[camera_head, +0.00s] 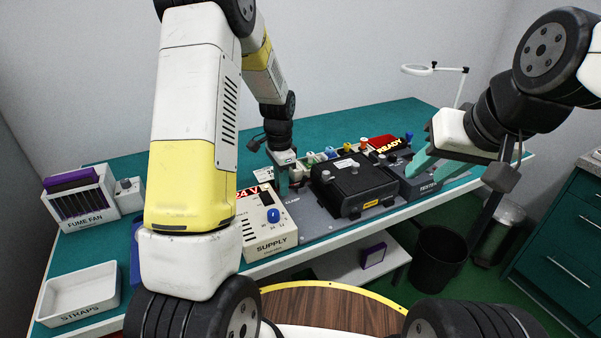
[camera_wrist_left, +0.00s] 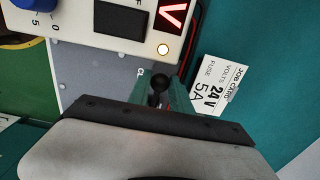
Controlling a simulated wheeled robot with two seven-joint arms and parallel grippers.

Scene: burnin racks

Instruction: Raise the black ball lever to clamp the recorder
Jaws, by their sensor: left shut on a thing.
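My left gripper (camera_head: 283,180) reaches down behind the supply box, just left of the recorder. In the left wrist view its green fingers (camera_wrist_left: 160,94) are shut on the black ball lever (camera_wrist_left: 158,83), and the ball shows at their tips. The lever's shaft is hidden, so its angle cannot be told. The recorder (camera_head: 352,180), a black box, sits on the grey fixture plate (camera_head: 318,222). My right gripper (camera_head: 458,172) is open and empty over the tester at the right end of the bench.
The supply box (camera_head: 268,240) with a blue knob and red 24 V display stands left of the plate. A job card (camera_wrist_left: 219,85) lies by the lever.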

